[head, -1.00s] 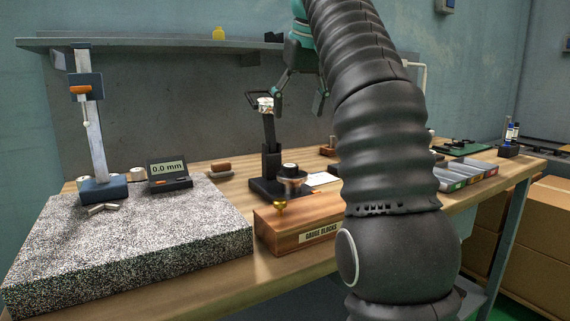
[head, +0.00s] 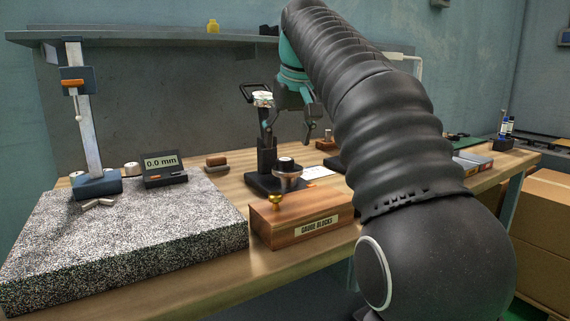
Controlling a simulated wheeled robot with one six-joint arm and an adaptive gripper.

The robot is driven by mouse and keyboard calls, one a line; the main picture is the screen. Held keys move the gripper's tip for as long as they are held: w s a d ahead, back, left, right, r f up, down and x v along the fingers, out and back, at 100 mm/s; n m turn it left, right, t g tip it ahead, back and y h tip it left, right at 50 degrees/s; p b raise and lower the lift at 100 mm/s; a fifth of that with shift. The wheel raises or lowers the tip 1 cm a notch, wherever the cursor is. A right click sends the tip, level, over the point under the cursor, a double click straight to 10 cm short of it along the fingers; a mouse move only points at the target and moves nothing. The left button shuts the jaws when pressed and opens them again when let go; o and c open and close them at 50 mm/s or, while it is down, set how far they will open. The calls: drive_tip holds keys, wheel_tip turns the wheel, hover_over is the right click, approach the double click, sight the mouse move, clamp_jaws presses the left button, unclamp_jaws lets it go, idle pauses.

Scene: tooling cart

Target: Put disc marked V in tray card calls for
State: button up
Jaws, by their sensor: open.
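My gripper (head: 289,130) is open, with its fingers pointing down above the bench behind the black stand (head: 267,160). I see nothing between the fingers. A round metal piece with a dark top (head: 288,168) sits at the stand's base; no letter is readable on it. A white card (head: 319,172) lies flat to the right of the stand, its writing too small to read. Grey trays (head: 474,160) with coloured labels stand at the right, partly hidden by my arm. I cannot make out a disc marked V.
A speckled granite plate (head: 130,250) with a height gauge (head: 87,130) and a 0.0 mm readout (head: 163,168) fills the left. A wooden gauge block box (head: 300,222) stands at the bench's front edge. A shelf (head: 140,37) runs along the back.

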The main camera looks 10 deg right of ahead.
sight(285, 159)
drive_tip(key=x, duration=0.2)
drive_tip(key=b+x, duration=0.1)
drive_tip(key=x, duration=0.2)
drive_tip(key=shift+w+d, duration=0.15)
drive_tip(key=shift+d, duration=0.1)
clamp_jaws()
